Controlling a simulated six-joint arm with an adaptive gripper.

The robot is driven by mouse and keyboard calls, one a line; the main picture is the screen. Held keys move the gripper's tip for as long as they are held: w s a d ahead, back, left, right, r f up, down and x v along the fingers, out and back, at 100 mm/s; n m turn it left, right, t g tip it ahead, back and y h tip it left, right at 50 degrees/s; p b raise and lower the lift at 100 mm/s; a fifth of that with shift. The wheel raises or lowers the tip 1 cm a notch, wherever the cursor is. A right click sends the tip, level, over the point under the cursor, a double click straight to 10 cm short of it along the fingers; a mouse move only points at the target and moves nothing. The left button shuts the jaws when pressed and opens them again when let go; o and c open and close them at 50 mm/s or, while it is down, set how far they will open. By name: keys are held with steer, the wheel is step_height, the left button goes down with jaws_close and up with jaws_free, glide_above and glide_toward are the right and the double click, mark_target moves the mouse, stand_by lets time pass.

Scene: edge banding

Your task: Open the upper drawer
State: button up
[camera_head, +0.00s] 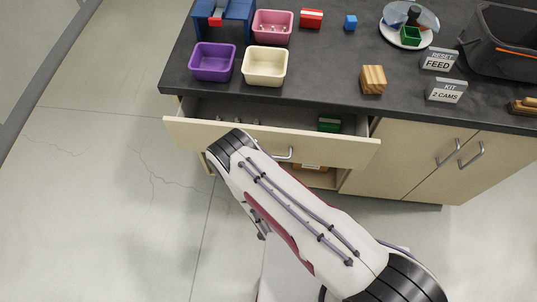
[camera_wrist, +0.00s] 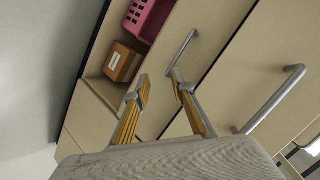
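The upper drawer (camera_head: 330,148) is pulled part way out under the worktop, with its inside showing. Its metal handle (camera_head: 284,155) shows beside my arm, which covers part of the drawer front. My gripper is hidden behind the arm in the head view. In the wrist view, my gripper (camera_wrist: 162,88) has its two yellow fingers apart. One bar handle (camera_wrist: 185,50) lies just beyond the right fingertip; I cannot tell whether they touch. A second bar handle (camera_wrist: 275,100) is farther right. Nothing shows held between the fingertips.
A green box (camera_head: 329,123) lies in the drawer. A cardboard box (camera_wrist: 122,62) and a pink basket (camera_wrist: 148,18) sit in an open compartment. Purple (camera_head: 212,62) and cream (camera_head: 265,67) bins and a wooden block (camera_head: 373,79) stand on the worktop. Floor at left is clear.

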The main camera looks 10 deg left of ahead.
steer(key=a+r+m+t+h, duration=0.1)
steer(key=r+m, duration=0.3)
steer(key=r, duration=0.4)
steer(key=a+r+m+t+h, duration=0.1)
steer(key=a+r+m+t, duration=0.2)
steer(key=r, duration=0.4)
steer(key=a+m, duration=0.1)
steer(key=m, duration=0.1)
steer(key=shift+s+a+r+m, duration=0.3)
steer(key=shift+s+a+r, duration=0.05)
steer(key=shift+s+r, duration=0.05)
steer(key=shift+w, duration=0.2)
steer(key=shift+x, duration=3.7)
steer(key=shift+r, duration=0.1)
jaws_close()
